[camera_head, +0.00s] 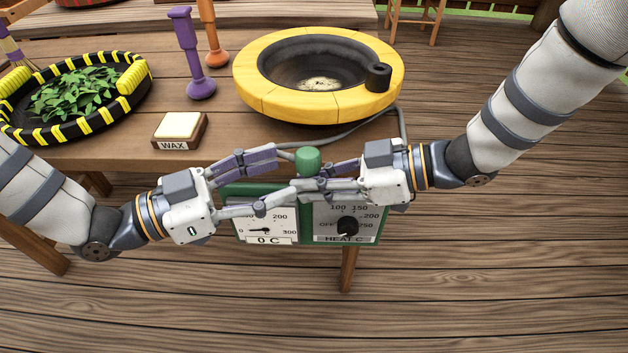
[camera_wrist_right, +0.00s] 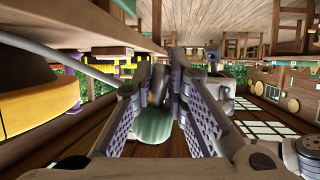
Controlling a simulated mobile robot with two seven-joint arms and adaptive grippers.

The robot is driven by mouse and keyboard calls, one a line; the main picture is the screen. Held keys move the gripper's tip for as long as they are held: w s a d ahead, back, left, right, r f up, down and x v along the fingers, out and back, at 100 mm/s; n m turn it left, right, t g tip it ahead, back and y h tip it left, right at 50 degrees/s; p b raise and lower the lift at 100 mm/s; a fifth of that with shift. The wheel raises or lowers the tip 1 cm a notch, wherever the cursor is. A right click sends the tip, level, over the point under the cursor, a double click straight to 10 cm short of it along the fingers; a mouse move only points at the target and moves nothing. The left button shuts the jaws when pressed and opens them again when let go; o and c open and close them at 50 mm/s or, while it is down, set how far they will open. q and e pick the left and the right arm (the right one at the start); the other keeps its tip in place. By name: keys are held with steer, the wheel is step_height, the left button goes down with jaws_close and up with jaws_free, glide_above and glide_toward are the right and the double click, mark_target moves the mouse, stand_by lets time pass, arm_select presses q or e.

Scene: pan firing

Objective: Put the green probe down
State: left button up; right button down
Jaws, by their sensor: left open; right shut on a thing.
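The green probe (camera_head: 308,160) has a rounded green head, which stands up between my two grippers in the head view. A green rounded part also shows between the fingers in the right wrist view (camera_wrist_right: 152,126). My right gripper (camera_head: 312,178) comes from the right and is shut on the probe. My left gripper (camera_head: 280,177) comes from the left, open, its fingers reaching close to the probe and overlapping the right fingers in the picture. Whether the left fingers touch the probe cannot be told. The probe's lower part is hidden.
Below the grippers is a green-framed dial panel (camera_head: 303,238) at the table's front edge. The table (camera_head: 110,152) holds a yellow-rimmed pan (camera_head: 252,85) with a grey cable, a wax block (camera_head: 180,127), a purple tool (camera_head: 190,55), an orange tool (camera_head: 213,35) and a leaf-filled tray (camera_head: 70,132).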

arm_select(q)
steer(key=v, duration=0.6)
steer(key=s+a+f+n+g+y, duration=0.15)
steer(key=s+f+n+y, duration=0.3)
steer(key=f, duration=0.65)
steer(key=s+a+f+n+g+y, duration=0.15)
steer(key=s+f+n+y, duration=0.35)
steer(key=f, duration=0.5)
steer(key=s+a+f+n+g+y, duration=0.2)
steer(key=s+a+g+y, duration=0.1)
steer(key=s, duration=0.5)
steer(key=s+a+f+n+g+y, duration=0.1)
steer(key=s+a+f+g+y, duration=0.2)
steer(key=s, duration=0.5)
steer(key=shift+s+a+f+n+g+y, duration=0.2)
steer(key=shift+s+a+n+g+y, duration=0.1)
steer(key=shift+s+n+g+y, duration=0.15)
arm_select(e)
steer(key=s+d+r+m+t+h, duration=0.1)
steer(key=d+m+t, duration=0.1)
steer(key=d, duration=0.7)
steer(key=s+d+r+m+t+h, duration=0.1)
steer(key=s+d+m+t, duration=0.1)
steer(key=d, duration=0.7)
steer(key=shift+s+d+m+t+h, duration=0.35)
steer(key=shift+m+t, duration=0.45)
steer(key=shift+t, duration=0.2)
